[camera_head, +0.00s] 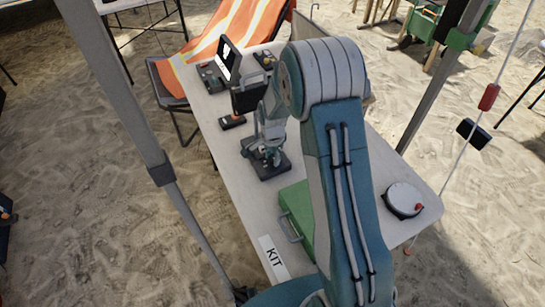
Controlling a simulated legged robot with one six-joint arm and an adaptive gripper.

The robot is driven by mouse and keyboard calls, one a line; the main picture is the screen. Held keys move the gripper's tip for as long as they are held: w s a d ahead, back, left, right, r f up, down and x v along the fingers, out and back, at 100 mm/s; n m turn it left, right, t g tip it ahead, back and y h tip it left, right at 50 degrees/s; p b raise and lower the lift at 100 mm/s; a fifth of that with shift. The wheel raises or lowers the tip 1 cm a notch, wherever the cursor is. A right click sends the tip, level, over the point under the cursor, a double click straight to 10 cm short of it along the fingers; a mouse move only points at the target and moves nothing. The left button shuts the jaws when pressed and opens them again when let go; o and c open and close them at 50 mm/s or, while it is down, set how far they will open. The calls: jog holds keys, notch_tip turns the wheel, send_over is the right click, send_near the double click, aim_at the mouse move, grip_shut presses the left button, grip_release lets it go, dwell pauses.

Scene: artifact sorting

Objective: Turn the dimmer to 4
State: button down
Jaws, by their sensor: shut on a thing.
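My gripper (268,153) points down at a small dark device with a square base (276,171) on the white table. This device appears to be the dimmer. My fingers are shut on its top, on what looks like its knob. The knob is mostly hidden by my fingers, and no number or pointer on the dimmer can be read from here. The base sits flat near the table's left edge.
The white table (228,160) also bears a green case (297,213), a KIT label (273,258) and a round white-topped device (404,199). Dark devices, including an upright screen (229,60), stand at the far end. A grey pole (135,95) crosses the left side.

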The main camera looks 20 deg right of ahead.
aim_at(271, 158)
dwell(0.4)
jog(key=shift+c, duration=1.9)
grip_release()
jog(key=shift+a, duration=0.1)
notch_tip(271, 158, up, 12)
jog(key=shift+w, duration=0.1)
